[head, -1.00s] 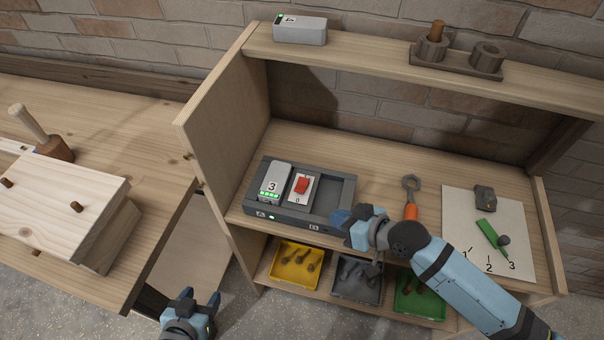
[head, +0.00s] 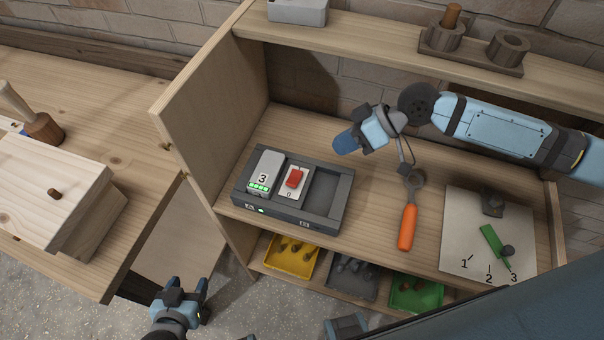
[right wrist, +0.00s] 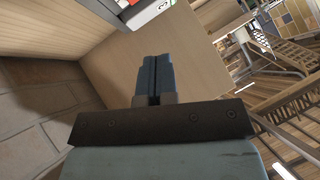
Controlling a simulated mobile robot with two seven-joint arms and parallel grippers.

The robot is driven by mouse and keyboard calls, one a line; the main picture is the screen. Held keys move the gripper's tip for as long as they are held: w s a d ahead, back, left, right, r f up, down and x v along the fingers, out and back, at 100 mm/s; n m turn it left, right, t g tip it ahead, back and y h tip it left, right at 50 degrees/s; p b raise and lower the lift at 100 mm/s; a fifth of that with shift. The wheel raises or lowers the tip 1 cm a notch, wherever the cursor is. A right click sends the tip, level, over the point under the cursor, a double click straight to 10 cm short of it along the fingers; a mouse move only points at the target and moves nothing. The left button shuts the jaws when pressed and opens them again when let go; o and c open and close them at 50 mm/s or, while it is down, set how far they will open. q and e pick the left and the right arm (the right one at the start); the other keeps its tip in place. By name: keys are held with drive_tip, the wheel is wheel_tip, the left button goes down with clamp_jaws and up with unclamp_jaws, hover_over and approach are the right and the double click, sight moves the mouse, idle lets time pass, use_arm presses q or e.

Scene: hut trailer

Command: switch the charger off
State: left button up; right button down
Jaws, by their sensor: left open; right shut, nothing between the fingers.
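The charger (head: 320,222) is a dark grey box on the middle shelf in the head view. Battery 3 (head: 263,175), with lit green bars, sits in its left bay; the right bay is empty. A red rocker switch (head: 294,178) stands on a white plate between the bays, with a 0 mark at its near end. My right gripper (head: 344,141) is shut and empty, above the shelf behind and right of the switch, apart from it. Its shut fingers show in the right wrist view (right wrist: 155,78). My left gripper (head: 190,289) is open and empty, low, left of the shelf unit.
An orange-handled wrench (head: 408,222) lies right of the charger. Yellow (head: 282,267), grey and green bins sit below. The upper shelf holds a battery (head: 297,10) and a wooden holder (head: 480,58).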

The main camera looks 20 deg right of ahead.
drive_tip(key=p, duration=0.2)
approach(292, 183)
drive_tip(key=a, duration=0.1)
drive_tip(key=w+a, duration=0.2)
drive_tip(key=shift+a+r, duration=0.2)
drive_tip(key=shift+a, duration=0.1)
drive_tip(key=f, duration=0.2)
drive_tip(key=s+a+f+p, duration=0.1)
drive_tip(key=f, duration=0.1)
drive_tip(key=shift+s+a, duration=0.1)
drive_tip(key=shift+s+f, duration=0.1)
drive_tip(key=shift+f, duration=0.1)
drive_tip(key=shift+a+f, duration=0.1)
